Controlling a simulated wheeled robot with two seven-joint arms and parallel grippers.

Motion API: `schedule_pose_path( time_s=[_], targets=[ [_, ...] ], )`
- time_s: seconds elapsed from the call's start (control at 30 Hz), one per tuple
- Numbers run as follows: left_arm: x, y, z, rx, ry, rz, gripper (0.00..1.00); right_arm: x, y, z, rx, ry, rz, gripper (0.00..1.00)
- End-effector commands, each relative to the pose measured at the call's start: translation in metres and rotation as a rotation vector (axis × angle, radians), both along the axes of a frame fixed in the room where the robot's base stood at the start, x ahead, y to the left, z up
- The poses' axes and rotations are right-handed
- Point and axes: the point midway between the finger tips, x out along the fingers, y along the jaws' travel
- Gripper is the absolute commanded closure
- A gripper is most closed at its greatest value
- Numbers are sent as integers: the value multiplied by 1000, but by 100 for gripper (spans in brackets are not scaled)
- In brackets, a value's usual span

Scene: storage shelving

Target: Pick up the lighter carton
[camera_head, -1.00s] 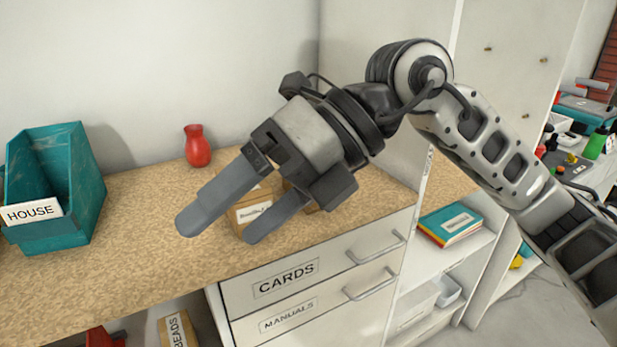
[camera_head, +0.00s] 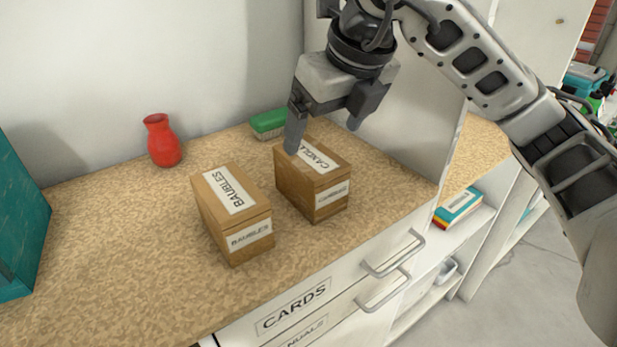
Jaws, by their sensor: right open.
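Two brown cartons with white labels stand upright on the speckled counter. The carton labelled BAUBLES (camera_head: 240,222) is on the left and nearer the front edge. The second carton (camera_head: 296,188), whose top label is partly covered and seems to read CANDLE, is to its right. The pictures do not show which one is lighter. My right gripper (camera_head: 322,138) is open and empty, pointing down over the back of the right carton. One finger hides part of that carton's top; I cannot tell whether it touches. My left gripper is not in view.
A red vase (camera_head: 162,142) stands behind the cartons to the left. A green object (camera_head: 268,124) lies at the back near the wall. A teal bin (camera_head: 20,225) is at the left edge. A side panel rises right of the gripper. The counter's left middle is clear.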

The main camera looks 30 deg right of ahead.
Motion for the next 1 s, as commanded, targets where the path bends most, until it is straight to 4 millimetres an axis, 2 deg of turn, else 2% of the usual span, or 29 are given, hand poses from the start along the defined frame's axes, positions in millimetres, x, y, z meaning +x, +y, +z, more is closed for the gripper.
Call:
schedule_pose_path(
  time_s=[0.1, 0.43, 0.7, 1.0],
  targets=[
    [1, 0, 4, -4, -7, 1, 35, 8, 1, -22, 0, 3, -1, 13],
    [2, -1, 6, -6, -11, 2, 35, 20, 4, -46, 0, 2, 1, 13],
    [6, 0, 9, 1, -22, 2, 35, 35, 10, -80, 0, 2, 1, 13],
    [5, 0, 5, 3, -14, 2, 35, 38, 10, -84, 0, -1, 2, 13]
  ],
)
